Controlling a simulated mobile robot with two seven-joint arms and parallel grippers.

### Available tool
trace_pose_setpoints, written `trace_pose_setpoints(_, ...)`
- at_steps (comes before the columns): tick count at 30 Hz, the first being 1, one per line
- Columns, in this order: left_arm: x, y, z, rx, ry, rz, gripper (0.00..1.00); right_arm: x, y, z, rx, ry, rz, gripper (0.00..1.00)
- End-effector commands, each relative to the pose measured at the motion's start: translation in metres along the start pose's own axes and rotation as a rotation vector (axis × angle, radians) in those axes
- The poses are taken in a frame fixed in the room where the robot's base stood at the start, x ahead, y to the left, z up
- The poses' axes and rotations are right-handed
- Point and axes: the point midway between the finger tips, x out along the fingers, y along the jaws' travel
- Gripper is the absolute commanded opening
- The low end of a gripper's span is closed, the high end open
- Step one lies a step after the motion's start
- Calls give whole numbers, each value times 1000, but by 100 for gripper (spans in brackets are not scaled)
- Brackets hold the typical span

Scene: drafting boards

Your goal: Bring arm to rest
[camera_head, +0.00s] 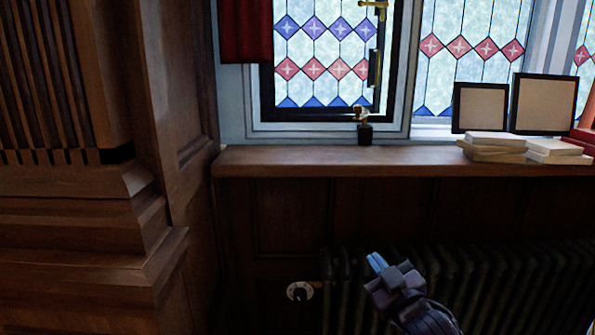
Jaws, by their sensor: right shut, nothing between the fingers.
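My right gripper (376,262) is in the lower middle of the head view, at the end of my right arm, which comes in from the bottom edge. Its light blue fingertips are together and point up and to the left. It holds nothing. It shows in front of the dark radiator, below the window sill. I cannot tell how far it is from the radiator. My left gripper does not show.
A wooden sill (330,161) runs under stained-glass windows (325,50). A small dark object (365,133) stands on it, with two frames (543,104) and stacked books (495,145) at right. A ribbed radiator (490,285) is below. Wood panelling (75,210) fills the left.

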Motion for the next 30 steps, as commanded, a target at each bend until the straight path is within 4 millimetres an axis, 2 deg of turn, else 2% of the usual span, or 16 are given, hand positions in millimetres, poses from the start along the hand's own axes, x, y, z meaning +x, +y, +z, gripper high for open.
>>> trace_pose_setpoints(1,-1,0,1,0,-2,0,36,-17,-4,25,39,-58,6,0)
trace_pose_setpoints(6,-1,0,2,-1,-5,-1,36,-73,-16,92,148,-214,34,0)
trace_pose_setpoints(11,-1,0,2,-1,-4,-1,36,-134,-29,146,227,-353,69,0)
trace_pose_setpoints(15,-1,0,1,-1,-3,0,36,-194,-42,186,278,-478,102,0)
trace_pose_setpoints(21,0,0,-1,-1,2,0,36,-285,-67,230,339,-655,139,0)
trace_pose_setpoints(24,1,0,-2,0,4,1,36,-320,-79,241,360,-722,146,0)
trace_pose_setpoints(27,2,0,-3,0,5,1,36,-345,-87,247,371,-768,150,0)
trace_pose_setpoints(30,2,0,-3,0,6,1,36,-359,-90,250,375,-792,150,0)
